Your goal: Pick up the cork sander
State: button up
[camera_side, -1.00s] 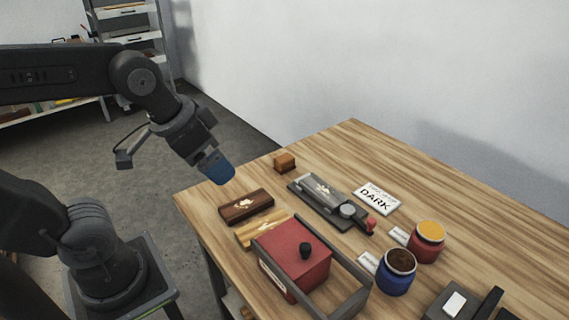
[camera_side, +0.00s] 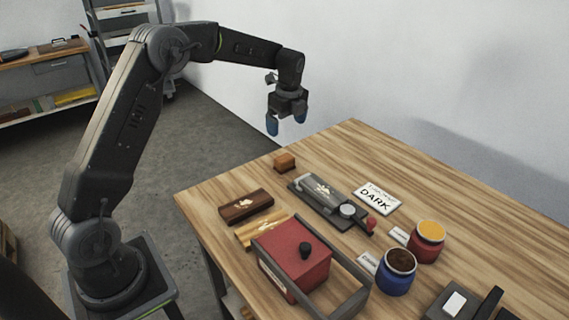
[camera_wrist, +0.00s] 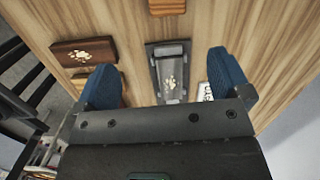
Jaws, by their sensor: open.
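The cork sander appears to be the small brown block (camera_side: 284,162) near the table's back-left edge. It also shows at the top edge of the wrist view as a brown block (camera_wrist: 166,7), partly cut off. My gripper (camera_side: 286,120) is open and empty, with blue fingertips pointing down. In the side view it appears above the block, well clear of the table. In the wrist view the block lies beyond the fingertips, between their lines.
A dark inlaid wooden piece (camera_side: 246,206) and a yellow one (camera_side: 262,232) lie left. A grey tray (camera_side: 312,210) holds a grey inlaid piece.

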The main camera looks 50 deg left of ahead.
aim_at(285, 158)
jog(key=shift+m, duration=0.4)
jog(key=f, duration=0.3)
jog(key=a+f, duration=0.1)
jog(key=f, duration=0.2)
jog(key=w+a+f, duration=0.1)
jog(key=f, duration=0.3)
jog(key=shift+f, duration=0.1)
jog(key=shift+w+a+f, duration=0.1)
jog(key=shift+a+f, duration=0.05)
jog(key=shift+f, duration=0.7)
jog(key=shift+w+a+f, duration=0.1)
jog(key=shift+a+f, duration=0.05)
jog(key=shift+f, duration=0.7)
jog(key=shift+w+a+f, duration=0.1)
jog(key=shift+a+f, duration=0.05)
jog(key=shift+f, duration=0.7)
jog(key=shift+c, duration=0.4)
jog(key=c, duration=0.9)
